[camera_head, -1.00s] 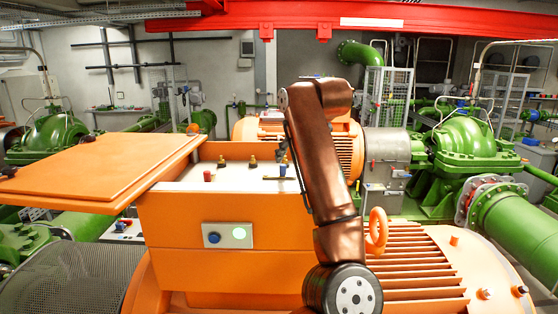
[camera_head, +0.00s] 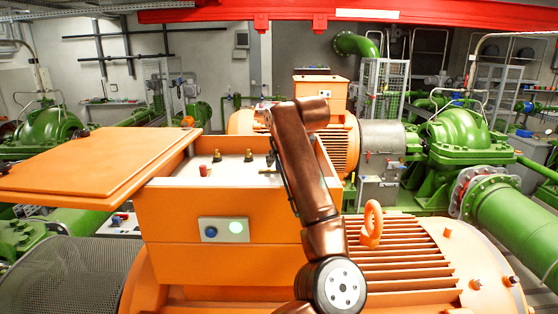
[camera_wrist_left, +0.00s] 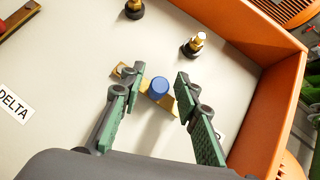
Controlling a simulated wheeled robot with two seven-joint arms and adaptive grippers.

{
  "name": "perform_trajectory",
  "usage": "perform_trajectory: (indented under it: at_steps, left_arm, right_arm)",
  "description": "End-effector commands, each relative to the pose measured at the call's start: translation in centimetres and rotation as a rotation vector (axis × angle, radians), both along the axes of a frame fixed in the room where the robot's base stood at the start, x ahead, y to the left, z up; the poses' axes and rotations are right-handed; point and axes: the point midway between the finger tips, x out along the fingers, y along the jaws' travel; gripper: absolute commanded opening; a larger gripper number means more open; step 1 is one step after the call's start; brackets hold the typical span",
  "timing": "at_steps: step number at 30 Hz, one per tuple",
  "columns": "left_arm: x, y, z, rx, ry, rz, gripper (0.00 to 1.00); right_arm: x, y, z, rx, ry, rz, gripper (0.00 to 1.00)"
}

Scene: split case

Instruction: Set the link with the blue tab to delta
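The link with the blue tab (camera_wrist_left: 159,87) is a brass bar lying on the pale floor of the open orange terminal box (camera_head: 260,212). A DELTA label (camera_wrist_left: 12,104) lies to its left in the left wrist view. My left gripper (camera_wrist_left: 160,73) is open, with one green-padded finger on each side of the blue tab and gaps between. In the head view my brown left arm covers the gripper and the tab. A second label by the right finger is mostly covered. My right gripper is not in view.
Brass terminals (camera_wrist_left: 193,45) stand beyond the link. A red-topped link (camera_head: 205,170) is at the box's left side. The orange wall (camera_wrist_left: 275,45) rises close to the right finger. The orange lid (camera_head: 90,165) extends left, and a lifting eye (camera_head: 372,222) stands at right.

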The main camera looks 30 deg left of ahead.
Motion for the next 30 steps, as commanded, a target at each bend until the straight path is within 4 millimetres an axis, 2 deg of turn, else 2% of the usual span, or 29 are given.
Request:
perform_trajectory:
  at_steps: [1, 12, 23, 30]
  left_arm:
    - [0.0, 0.0, 0.0, 0.0, 0.0, 0.0, 0.25]
    - [0.0, 0.0, 0.1, 0.001, -0.001, 0.0, 0.0]
    - [-0.1, -0.1, 0.0, 0.0, -0.001, -0.018, 0.0]
    - [-0.6, -0.3, -0.3, 0.0, -0.005, -0.119, 0.0]
  right_arm:
    - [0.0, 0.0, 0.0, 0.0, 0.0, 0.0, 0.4]
    - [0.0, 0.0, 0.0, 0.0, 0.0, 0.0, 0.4]
    - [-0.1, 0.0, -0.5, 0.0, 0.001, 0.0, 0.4]
    - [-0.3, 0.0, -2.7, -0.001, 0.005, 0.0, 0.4]
